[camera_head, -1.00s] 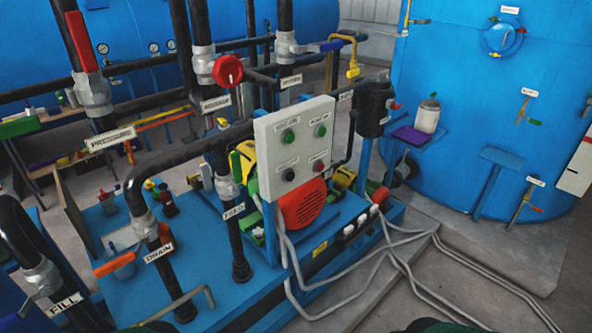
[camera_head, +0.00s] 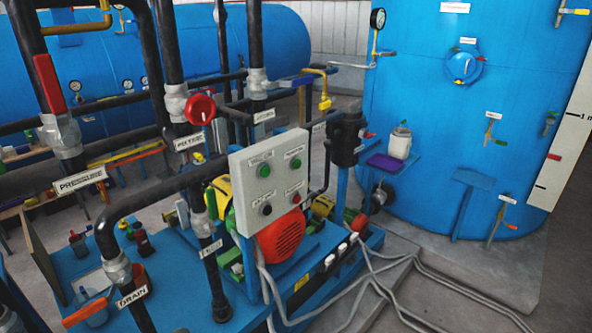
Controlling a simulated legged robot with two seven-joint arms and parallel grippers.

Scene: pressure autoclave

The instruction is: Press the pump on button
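A light grey control panel (camera_head: 268,181) stands upright on a blue post in the middle of the head view. It carries a green button at upper left (camera_head: 263,170), a green button at upper right (camera_head: 295,163), a black knob or button at lower left (camera_head: 266,209) and a red button at lower right (camera_head: 296,198). Small labels sit above the buttons, too blurred to read surely, so I cannot tell which is the pump on button. Neither of my grippers is in view.
Black pipes with a red valve knob (camera_head: 201,108) stand left of the panel. A red motor cover (camera_head: 282,238) is behind and below it. Grey hoses (camera_head: 375,285) run along the floor at front right. A large blue tank (camera_head: 450,120) fills the right.

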